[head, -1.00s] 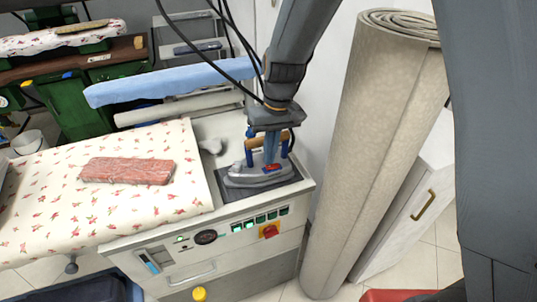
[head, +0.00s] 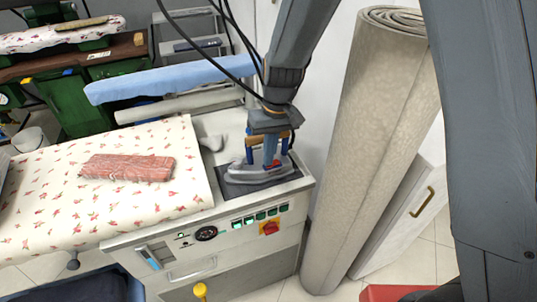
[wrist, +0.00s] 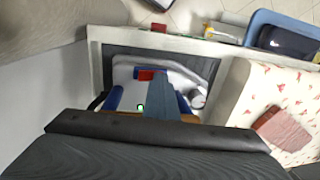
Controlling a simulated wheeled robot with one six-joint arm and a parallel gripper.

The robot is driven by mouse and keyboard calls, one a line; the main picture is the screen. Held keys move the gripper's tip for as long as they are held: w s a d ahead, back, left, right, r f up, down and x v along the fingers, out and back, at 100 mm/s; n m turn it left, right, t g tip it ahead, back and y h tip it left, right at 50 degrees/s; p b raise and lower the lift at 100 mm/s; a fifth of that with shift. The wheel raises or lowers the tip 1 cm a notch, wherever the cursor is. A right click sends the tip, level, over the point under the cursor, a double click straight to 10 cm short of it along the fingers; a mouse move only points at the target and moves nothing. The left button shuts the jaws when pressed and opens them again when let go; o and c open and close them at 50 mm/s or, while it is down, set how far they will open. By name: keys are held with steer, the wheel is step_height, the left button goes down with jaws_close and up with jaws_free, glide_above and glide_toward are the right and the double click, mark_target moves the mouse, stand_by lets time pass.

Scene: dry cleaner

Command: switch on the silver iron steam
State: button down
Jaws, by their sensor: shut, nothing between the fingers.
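The silver iron (head: 262,175) rests flat on a dark pad (head: 232,189) at the right end of the white ironing unit. It has a wooden handle on blue posts and a red part. In the wrist view the iron (wrist: 190,78) shows a red part (wrist: 150,74) near its front and a small green light (wrist: 140,107). My gripper (head: 270,158) is shut and empty, pointing down at the iron beside its handle. The gripper (wrist: 168,104) covers part of the iron in the wrist view, and I cannot tell whether it touches it.
The unit's control panel (head: 205,233) has a dial, lit green switches and a red-yellow knob (head: 269,228). A reddish folded cloth (head: 127,167) lies on the floral board (head: 60,215) to the left. A rolled carpet (head: 365,150) stands close on the right. Black cables hang nearby.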

mark_target(279, 163)
steer(key=shift+d, duration=0.2)
steer(key=shift+w+d+r, duration=0.1)
steer(key=shift+w+d, duration=0.2)
steer(key=shift+d, duration=0.2)
steer(key=shift+r+p, duration=0.55)
steer(key=shift+r, duration=0.05)
step_height(279, 163, up, 13)
steer(key=d+b, duration=0.1)
steer(key=shift+w+d, duration=0.25)
steer(key=shift+w, duration=0.1)
steer(key=shift+f, duration=0.1)
